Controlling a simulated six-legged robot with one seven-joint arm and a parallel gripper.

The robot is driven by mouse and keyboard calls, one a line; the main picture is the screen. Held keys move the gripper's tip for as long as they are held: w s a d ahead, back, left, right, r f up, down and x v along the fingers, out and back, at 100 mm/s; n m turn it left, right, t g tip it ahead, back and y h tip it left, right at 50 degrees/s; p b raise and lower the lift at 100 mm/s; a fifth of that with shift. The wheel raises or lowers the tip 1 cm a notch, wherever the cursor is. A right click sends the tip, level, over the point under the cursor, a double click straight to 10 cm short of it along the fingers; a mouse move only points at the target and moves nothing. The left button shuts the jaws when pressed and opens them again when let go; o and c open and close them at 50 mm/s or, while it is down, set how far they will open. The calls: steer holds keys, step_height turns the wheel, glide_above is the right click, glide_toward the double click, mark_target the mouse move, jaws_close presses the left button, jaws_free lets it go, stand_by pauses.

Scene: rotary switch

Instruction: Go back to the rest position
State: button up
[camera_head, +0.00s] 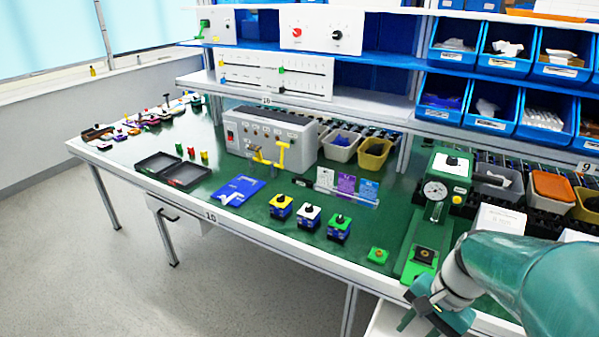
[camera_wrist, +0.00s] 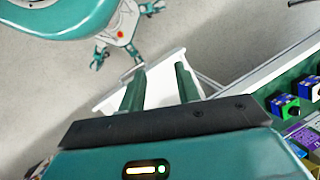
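My gripper (camera_head: 422,318) is at the lower right in the head view, by the front edge of the workbench. In the wrist view its two green fingers (camera_wrist: 160,80) stand apart, with nothing held between them. The wrist view shows the green switch (camera_wrist: 284,106) and the white switch (camera_wrist: 311,88) at the right edge.
A green press-like stand with a gauge (camera_head: 436,192) is just behind my gripper. A small green block (camera_head: 378,256) lies left of it. A grey control box (camera_head: 270,135) and blue bins (camera_head: 541,125) are farther back. Open floor (camera_head: 240,290) lies in front of the bench.

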steer(key=s+a+r+n+t+h, duration=0.1)
steer(key=a+r+n+t+h, duration=0.2)
steer(key=a+r+n, duration=0.6)
step_height(320, 180, up, 2)
steer(key=n+t, duration=0.1)
steer(key=t, duration=0.1)
steer(key=shift+s+a+r+n+t+h, duration=0.2)
steer(key=shift+s+r+n+t+h, duration=0.1)
steer(key=shift+s+t, duration=0.1)
